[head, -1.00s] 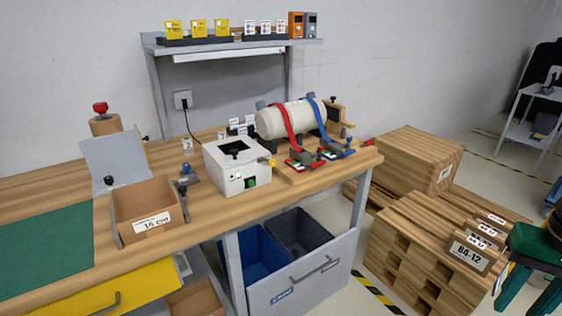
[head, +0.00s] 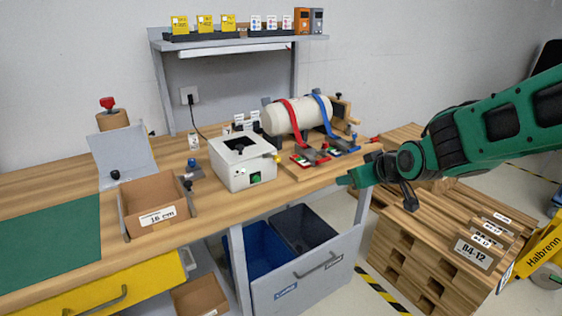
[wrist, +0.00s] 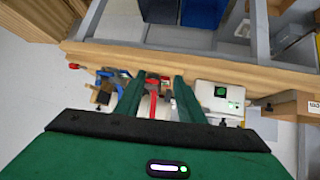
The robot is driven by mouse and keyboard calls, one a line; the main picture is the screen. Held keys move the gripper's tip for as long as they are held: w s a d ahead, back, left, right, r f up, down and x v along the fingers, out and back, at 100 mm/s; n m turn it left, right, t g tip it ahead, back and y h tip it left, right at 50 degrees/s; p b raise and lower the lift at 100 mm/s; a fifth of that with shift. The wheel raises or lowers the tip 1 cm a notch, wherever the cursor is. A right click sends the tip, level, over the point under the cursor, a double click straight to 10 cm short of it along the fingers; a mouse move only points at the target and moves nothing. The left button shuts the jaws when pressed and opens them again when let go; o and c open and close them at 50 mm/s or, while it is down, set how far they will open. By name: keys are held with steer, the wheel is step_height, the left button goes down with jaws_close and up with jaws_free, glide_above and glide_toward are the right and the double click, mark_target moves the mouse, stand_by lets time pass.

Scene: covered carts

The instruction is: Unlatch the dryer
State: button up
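The white box (head: 235,172) on the bench looks like the dryer, though no label names it. It has a black knob (head: 240,148) on its lid, a green button (head: 256,178) on its front and a yellow knob (head: 277,158) at its right side. It also shows in the wrist view (wrist: 208,92), right of my fingers. My gripper (head: 346,181) is in front of the bench edge, right of the box and apart from it. In the wrist view my two green fingers (wrist: 157,84) stand apart, with nothing held between them.
A cream cylinder (head: 298,117) under red and blue straps stands right of the box, with red (head: 308,157) and blue (head: 343,145) buckles in front. A cardboard bin (head: 153,196) stands left. Wooden crates (head: 420,255) stand on the floor at right.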

mark_target(279, 159)
steer(key=w+a+r+n+t+y, duration=0.1)
steer(key=w+a+y, duration=0.1)
steer(key=a, duration=0.5)
steer(key=w+a+r+n+t+y, duration=0.1)
steer(key=a+r+n+y, duration=0.1)
steer(key=a, duration=0.5)
steer(key=x, duration=1)
steer(key=shift+w+f, duration=0.3)
steer(key=shift+f, duration=0.1)
